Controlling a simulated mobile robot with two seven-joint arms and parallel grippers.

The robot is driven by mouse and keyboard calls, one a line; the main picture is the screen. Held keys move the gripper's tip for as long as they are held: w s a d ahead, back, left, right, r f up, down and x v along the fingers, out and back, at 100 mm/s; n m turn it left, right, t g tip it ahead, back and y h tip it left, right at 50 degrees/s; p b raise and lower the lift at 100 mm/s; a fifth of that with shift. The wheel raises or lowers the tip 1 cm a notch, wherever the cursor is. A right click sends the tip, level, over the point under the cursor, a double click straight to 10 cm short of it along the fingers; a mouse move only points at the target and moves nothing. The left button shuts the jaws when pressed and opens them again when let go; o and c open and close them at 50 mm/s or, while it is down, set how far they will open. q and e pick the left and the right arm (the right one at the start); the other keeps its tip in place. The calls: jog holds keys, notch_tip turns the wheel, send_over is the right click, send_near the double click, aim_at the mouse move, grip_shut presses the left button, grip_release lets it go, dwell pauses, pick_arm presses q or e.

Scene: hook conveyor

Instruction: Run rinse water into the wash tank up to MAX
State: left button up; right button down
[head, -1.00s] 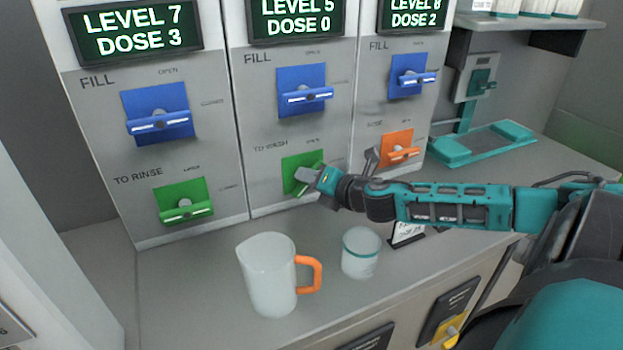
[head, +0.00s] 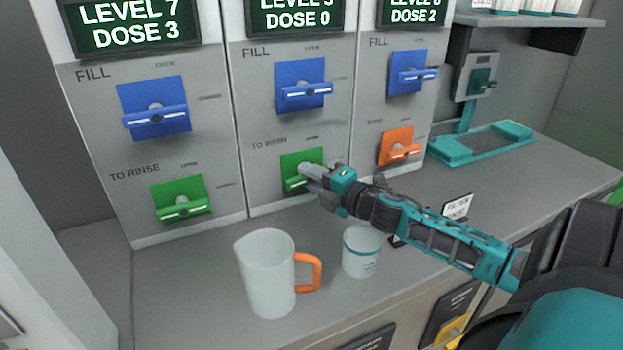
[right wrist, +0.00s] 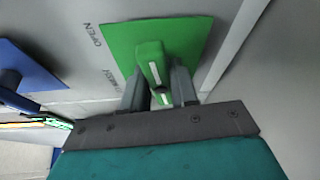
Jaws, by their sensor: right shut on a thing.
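The middle panel has a green TO WASH valve plate (head: 291,162) with a green lever handle (right wrist: 151,62). My right gripper (head: 308,178) is shut on that handle; in the right wrist view its two fingers (right wrist: 160,90) stand on either side of it. The gripper partly hides the handle in the head view. Above it is a blue FILL handle (head: 304,95). The middle display (head: 295,17) shows DOSE 0; its level line is cut by the top edge. The left panel's green TO RINSE handle (head: 184,212) lies nearly level. The left gripper is not in view.
The right panel has a blue FILL handle (head: 412,76) and an orange handle (head: 400,152). A teal stand (head: 482,145) is at the right.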

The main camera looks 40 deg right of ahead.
jog(key=shift+m, duration=0.5)
jog(key=c, duration=1)
grip_release()
jog(key=shift+o, duration=0.2)
